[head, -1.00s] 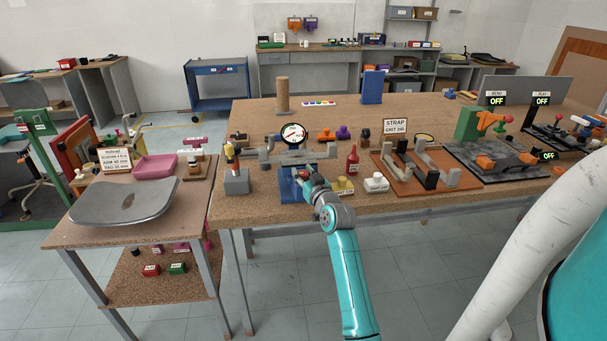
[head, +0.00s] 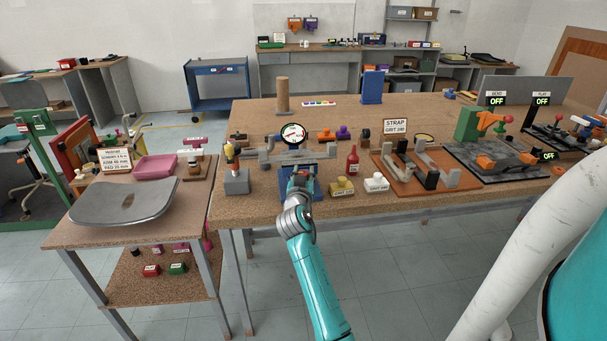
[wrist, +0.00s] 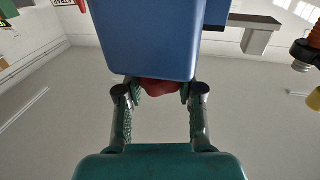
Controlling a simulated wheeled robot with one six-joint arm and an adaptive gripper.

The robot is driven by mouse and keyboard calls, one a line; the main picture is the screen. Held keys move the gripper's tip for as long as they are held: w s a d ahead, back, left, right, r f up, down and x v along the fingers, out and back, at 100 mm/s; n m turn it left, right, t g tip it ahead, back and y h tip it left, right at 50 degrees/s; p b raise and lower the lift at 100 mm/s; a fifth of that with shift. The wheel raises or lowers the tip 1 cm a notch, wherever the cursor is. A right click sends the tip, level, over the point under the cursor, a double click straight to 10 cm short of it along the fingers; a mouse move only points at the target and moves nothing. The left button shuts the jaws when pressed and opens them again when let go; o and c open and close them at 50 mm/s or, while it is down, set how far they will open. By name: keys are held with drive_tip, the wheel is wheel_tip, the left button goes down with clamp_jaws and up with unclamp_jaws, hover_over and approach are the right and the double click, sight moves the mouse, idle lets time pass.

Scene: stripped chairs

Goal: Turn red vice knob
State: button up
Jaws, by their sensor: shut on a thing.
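The blue vice (head: 317,189) stands at the front edge of the wooden bench, and its blue body (wrist: 150,35) fills the top middle of the wrist view. The red vice knob (wrist: 159,88) is partly visible below the blue body, between my two fingers. My gripper (wrist: 160,94) is shut on the knob, with one finger at each side of it. In the head view my gripper (head: 299,184) is in front of the vice and hides most of the knob.
A grey metal bar with a round dial gauge (head: 293,133) is just behind the vice. A red bottle (head: 352,160), a yellow block (head: 341,187) and a white block (head: 376,183) stand to the right. A grey block (head: 236,183) stands to the left.

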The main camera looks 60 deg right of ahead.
drive_tip(key=m+g+h, duration=0.1)
drive_tip(key=m+g, duration=0.1)
drive_tip(key=g, duration=0.1)
drive_tip(key=m+g+h, duration=0.1)
drive_tip(key=m+g, duration=0.1)
drive_tip(key=g, duration=0.1)
drive_tip(key=shift+w+g, duration=0.1)
drive_tip(key=shift+g, duration=0.2)
drive_tip(key=m+g, duration=0.2)
drive_tip(key=g, duration=0.1)
drive_tip(key=m+g, duration=0.2)
drive_tip(key=g, duration=0.1)
drive_tip(key=shift+m+g+y, duration=0.4)
drive_tip(key=m+g+y, duration=0.2)
drive_tip(key=g, duration=0.1)
drive_tip(key=m+g+y, duration=0.1)
drive_tip(key=m+g, duration=0.2)
drive_tip(key=shift+f+g+y, duration=0.1)
drive_tip(key=shift+g+y, duration=0.3)
drive_tip(key=shift+m+g+y, duration=0.5)
drive_tip(key=shift+g+y, duration=0.2)
drive_tip(key=shift+s+f+m+g+y, duration=0.25)
drive_tip(key=shift+m+g+y, duration=0.15)
drive_tip(key=shift+m+y, duration=0.1)
drive_tip(key=o, duration=1.2)
drive_tip(key=shift+a+r, duration=0.1)
drive_tip(key=shift+c, duration=0.2)
drive_tip(key=shift+r, duration=0.1)
drive_tip(key=shift+r, duration=0.15)
